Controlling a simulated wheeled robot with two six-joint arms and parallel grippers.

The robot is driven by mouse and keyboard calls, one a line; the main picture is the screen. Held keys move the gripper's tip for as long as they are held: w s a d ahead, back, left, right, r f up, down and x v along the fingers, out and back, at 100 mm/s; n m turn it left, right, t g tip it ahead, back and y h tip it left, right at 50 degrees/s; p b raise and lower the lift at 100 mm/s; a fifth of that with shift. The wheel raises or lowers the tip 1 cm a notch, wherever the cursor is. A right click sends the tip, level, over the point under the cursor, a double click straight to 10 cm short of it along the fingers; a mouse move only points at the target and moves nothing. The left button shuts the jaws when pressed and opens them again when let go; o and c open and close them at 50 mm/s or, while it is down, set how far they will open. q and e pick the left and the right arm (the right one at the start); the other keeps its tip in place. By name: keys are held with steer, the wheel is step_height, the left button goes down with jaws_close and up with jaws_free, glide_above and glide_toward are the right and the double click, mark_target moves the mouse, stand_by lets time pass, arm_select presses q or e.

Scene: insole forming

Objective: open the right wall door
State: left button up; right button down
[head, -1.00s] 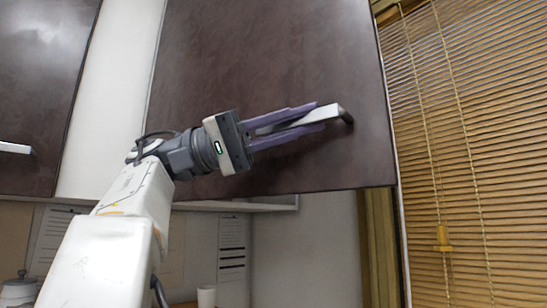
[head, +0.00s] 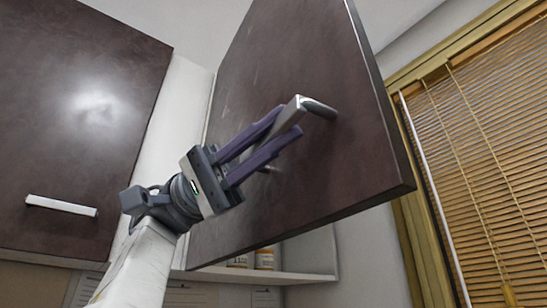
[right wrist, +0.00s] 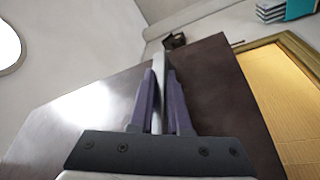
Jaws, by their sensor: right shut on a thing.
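The right wall door (head: 310,70) is a dark brown cabinet panel. It stands swung outward, and part of the cabinet inside shows below it. My right gripper (head: 280,128) is shut on the door's silver bar handle (head: 299,107), with its purple fingers on either side of the bar. In the right wrist view the same fingers (right wrist: 160,95) hold the handle (right wrist: 158,75) in front of the dark door (right wrist: 212,75). My left gripper is not in view.
A closed dark left door (head: 75,130) with its own handle (head: 62,206) is at the left. Small jars (head: 263,259) stand on the shelf behind the open door. A wood-framed window with blinds (head: 490,160) is at the right.

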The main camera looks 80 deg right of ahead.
steer(key=shift+w, duration=0.2)
steer(key=c, duration=0.9)
jaws_free()
steer(key=shift+w+d, duration=0.1)
steer(key=v, duration=1)
steer(key=shift+w+p, duration=0.15)
steer(key=shift+p, duration=0.15)
